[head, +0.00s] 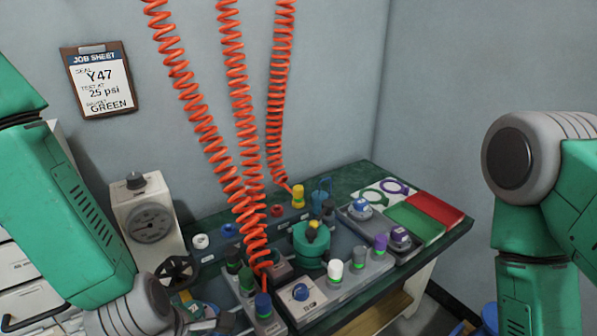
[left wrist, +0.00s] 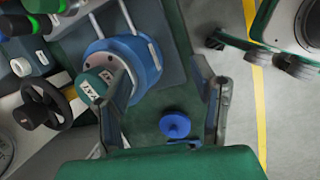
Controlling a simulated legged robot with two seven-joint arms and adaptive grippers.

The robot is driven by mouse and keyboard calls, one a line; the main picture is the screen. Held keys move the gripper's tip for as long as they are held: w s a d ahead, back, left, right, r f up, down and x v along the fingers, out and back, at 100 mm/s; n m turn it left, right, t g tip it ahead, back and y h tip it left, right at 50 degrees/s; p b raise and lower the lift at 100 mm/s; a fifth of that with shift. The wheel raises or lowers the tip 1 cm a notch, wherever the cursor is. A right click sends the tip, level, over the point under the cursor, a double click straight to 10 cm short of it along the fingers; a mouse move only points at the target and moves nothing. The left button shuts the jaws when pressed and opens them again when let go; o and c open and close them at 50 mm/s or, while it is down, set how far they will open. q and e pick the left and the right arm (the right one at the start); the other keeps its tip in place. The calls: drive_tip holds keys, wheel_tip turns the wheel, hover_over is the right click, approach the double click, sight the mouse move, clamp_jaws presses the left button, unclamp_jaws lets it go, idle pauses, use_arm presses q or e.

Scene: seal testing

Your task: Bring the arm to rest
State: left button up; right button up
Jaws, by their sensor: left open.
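My left arm (head: 65,215) comes in from the left in the head view and reaches down to the bottom edge, beside the bench's front left. My left gripper (left wrist: 167,85) is open in the left wrist view, its two fingers well apart. A blue round fixture (left wrist: 145,62) with a lettered green cap (left wrist: 92,84) lies beyond and beside the left finger; I cannot tell whether they touch. A small blue knob-like part (left wrist: 174,125) shows between the fingers, on a green surface. My right arm (head: 540,215) hangs at the right; its gripper is out of view.
The green bench (head: 345,180) carries coloured knobs, a teal fixture (head: 310,245) and green and red trays (head: 435,207). Orange coiled hoses (head: 235,95) hang over it. A gauge box (head: 150,222) and handwheel (head: 175,270) stand near my left arm. A job sheet (head: 97,80) hangs on the wall.

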use_arm(q)
drive_tip(key=s+a+f+m+g, duration=0.1)
drive_tip(key=s+a+f+m, duration=0.5)
drive_tip(key=m, duration=0.5)
drive_tip(key=s+a+f+m+g+y, duration=0.1)
drive_tip(key=s+a+f+m, duration=0.4)
drive_tip(key=s+m, duration=0.5)
wheel_tip(320, 180, down, 2)
drive_tip(key=shift+a+m+g+y, duration=0.3)
drive_tip(key=shift+a+m, duration=0.1)
drive_tip(key=shift+m, duration=0.8)
